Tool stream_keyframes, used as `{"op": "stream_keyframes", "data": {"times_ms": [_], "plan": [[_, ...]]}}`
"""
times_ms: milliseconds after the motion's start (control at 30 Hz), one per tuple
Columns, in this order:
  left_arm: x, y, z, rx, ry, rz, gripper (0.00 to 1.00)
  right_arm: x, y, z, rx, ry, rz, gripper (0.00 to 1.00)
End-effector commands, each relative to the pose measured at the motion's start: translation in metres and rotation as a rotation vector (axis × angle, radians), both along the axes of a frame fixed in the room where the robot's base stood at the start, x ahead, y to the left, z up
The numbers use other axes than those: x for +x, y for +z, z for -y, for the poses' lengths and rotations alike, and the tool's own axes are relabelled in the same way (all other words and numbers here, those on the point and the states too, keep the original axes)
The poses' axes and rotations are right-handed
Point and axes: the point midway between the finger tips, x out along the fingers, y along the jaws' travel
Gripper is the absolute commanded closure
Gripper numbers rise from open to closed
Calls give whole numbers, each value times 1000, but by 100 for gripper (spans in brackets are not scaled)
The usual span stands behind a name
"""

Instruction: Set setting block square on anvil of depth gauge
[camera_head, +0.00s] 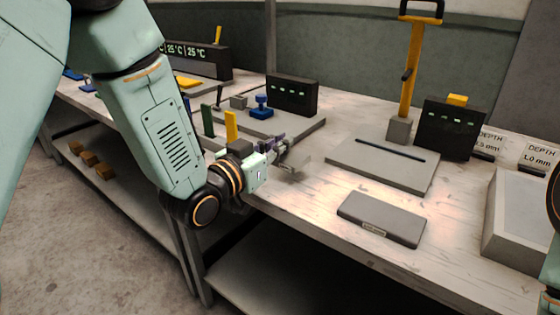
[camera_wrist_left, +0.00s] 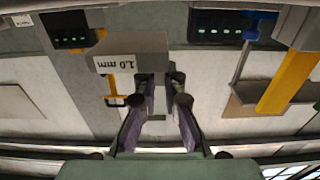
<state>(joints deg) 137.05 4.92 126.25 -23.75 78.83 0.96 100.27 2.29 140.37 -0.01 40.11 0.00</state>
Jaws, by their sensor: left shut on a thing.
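My left gripper (camera_head: 288,158) is over the front of the bench, shut on a grey block marked 1.0 mm. The block (camera_wrist_left: 132,54) shows best in the left wrist view, its label upside down, at the fingertips of the purple-padded gripper (camera_wrist_left: 162,82). In the head view the block is hard to make out. Behind the gripper stands what looks like the depth gauge, with a grey base (camera_head: 308,128), a blue plunger part (camera_head: 262,106) and a black display (camera_head: 292,95). A small grey cube (camera_head: 238,101), perhaps its anvil, is left of the plunger. My right gripper is out of view.
A slotted grey plate (camera_head: 380,172) with a yellow lever (camera_head: 412,70) and black display (camera_head: 450,128) stands to the right. A dark labelled plate (camera_head: 380,218) lies in front. A grey tray (camera_head: 497,215) is at the right. Yellow and green uprights (camera_head: 231,126) stand close behind my left gripper.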

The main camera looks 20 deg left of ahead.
Motion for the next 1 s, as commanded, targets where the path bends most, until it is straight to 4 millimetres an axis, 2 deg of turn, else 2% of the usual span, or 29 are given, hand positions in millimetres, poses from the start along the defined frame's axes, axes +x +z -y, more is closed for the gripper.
{"op": "stream_keyframes", "data": {"times_ms": [33, 200, 667, 700, 933, 1000], "plan": [[0, -12, 0, 0, 0, -2, 100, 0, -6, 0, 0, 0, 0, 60], [1, -29, 0, 0, 0, 1, 100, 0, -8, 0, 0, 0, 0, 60], [1, -34, 0, -1, 0, 2, 100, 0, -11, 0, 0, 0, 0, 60], [0, -36, 0, 0, 0, -1, 91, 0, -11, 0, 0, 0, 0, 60], [0, -35, 0, 0, 0, -1, 71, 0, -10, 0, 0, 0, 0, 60], [0, -35, 0, 0, 0, -1, 69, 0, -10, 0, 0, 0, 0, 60]]}}
